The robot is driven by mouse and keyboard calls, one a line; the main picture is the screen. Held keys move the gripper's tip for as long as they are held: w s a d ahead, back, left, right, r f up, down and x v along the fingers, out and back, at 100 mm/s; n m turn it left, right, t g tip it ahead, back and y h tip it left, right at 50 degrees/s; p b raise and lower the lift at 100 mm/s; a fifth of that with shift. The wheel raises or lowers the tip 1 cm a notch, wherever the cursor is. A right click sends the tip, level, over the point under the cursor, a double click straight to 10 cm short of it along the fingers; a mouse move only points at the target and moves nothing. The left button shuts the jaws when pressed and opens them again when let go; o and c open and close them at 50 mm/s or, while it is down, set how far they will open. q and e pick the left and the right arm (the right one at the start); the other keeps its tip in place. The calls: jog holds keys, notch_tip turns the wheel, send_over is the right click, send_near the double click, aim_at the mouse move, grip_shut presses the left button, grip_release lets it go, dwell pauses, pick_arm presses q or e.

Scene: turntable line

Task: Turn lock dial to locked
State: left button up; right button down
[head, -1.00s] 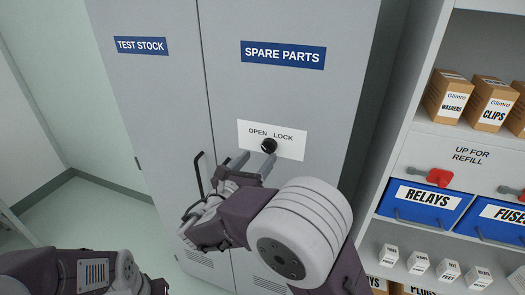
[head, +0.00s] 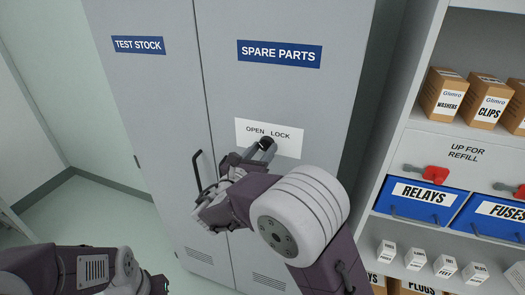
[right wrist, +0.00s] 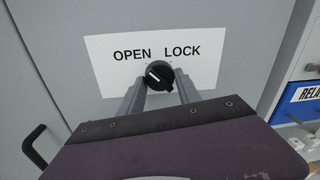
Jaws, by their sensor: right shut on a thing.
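The lock dial (right wrist: 160,78) is a round black knob with a white pointer line, on a white plate (right wrist: 100,62) marked OPEN and LOCK. In the right wrist view its pointer line tilts up and left, toward OPEN. In the head view the dial (head: 266,143) is partly covered by my right gripper (head: 264,149). In the right wrist view the fingers of my right gripper (right wrist: 160,88) are shut on the dial, one on each side. My left arm shows at the lower left of the head view; its gripper is not in view.
The plate is on the grey SPARE PARTS cabinet door (head: 290,90). A black door handle (head: 203,173) stands out left of my right gripper. A shelf with blue RELAYS (head: 415,207) and FUSES (head: 495,222) bins is to the right.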

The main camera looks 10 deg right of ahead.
jog(key=shift+f+m+b, duration=0.2)
jog(key=shift+m+b, duration=0.2)
jog(key=shift+b, duration=0.1)
jog(key=m+b, duration=0.6)
jog(key=b, duration=0.2)
jog(key=m+y+b, duration=0.1)
jog(key=m+b, duration=0.6)
jog(key=b, duration=0.1)
jog(key=shift+r+y, duration=0.1)
jog(key=shift+y, duration=0.2)
jog(key=shift+r+m+b, duration=0.25)
jog(key=shift+m+b, duration=1.25)
jog(key=shift+b, duration=0.2)
jog(key=shift+r, duration=0.1)
jog(key=c, duration=0.8)
grip_release()
jog(key=shift+c, duration=0.2)
